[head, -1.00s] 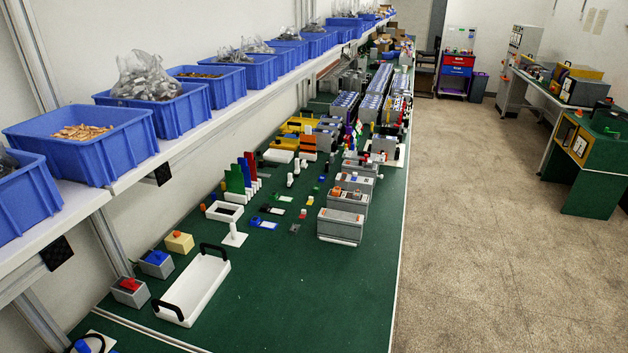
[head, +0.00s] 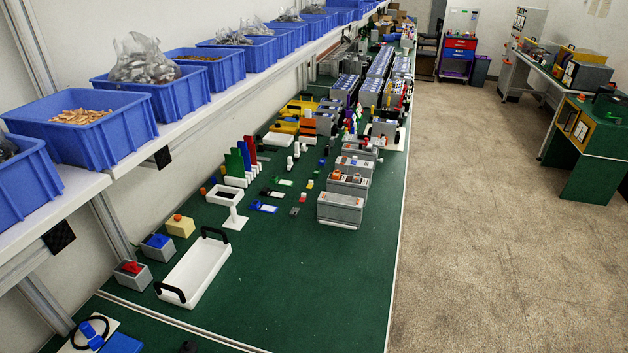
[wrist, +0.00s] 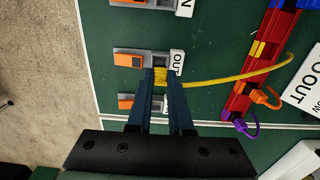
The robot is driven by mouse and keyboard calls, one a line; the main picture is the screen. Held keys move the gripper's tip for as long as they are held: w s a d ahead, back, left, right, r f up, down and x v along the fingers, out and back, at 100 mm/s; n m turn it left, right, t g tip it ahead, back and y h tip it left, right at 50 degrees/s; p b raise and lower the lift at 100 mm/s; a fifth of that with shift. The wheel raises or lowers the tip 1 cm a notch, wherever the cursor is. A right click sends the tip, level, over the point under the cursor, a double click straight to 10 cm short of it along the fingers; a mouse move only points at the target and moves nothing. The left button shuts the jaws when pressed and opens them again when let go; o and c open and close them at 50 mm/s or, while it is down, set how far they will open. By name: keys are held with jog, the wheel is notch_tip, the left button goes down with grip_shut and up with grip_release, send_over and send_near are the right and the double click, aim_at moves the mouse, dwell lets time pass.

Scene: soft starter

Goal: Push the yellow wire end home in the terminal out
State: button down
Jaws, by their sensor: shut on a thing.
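In the wrist view my gripper (wrist: 160,76) is shut on the yellow wire end (wrist: 161,77), which sits between the two dark blue fingertips. The yellow wire (wrist: 235,77) curves away to the right. The terminal out (wrist: 128,60) is a grey block with an orange part, just beyond the fingertips, beside a white "OUT" label (wrist: 177,62). The wire end is close to the front of this terminal. The fingers cover the meeting place, so I cannot tell how far in it sits. I cannot make out this terminal in the head view.
Another orange-and-grey terminal (wrist: 130,3) lies beyond, and an orange part (wrist: 126,101) shows nearer. A red rail (wrist: 250,80) with orange and purple wire ends stands right. The bench edge (wrist: 85,60) is left. In the head view a white tray (head: 195,271) stands on the green bench.

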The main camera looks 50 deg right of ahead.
jog(key=shift+f+b, duration=0.85)
jog(key=shift+f, duration=0.2)
jog(key=c, duration=0.7)
grip_release()
jog(key=shift+c, duration=0.2)
notch_tip(320, 180, up, 13)
jog(key=b, duration=0.1)
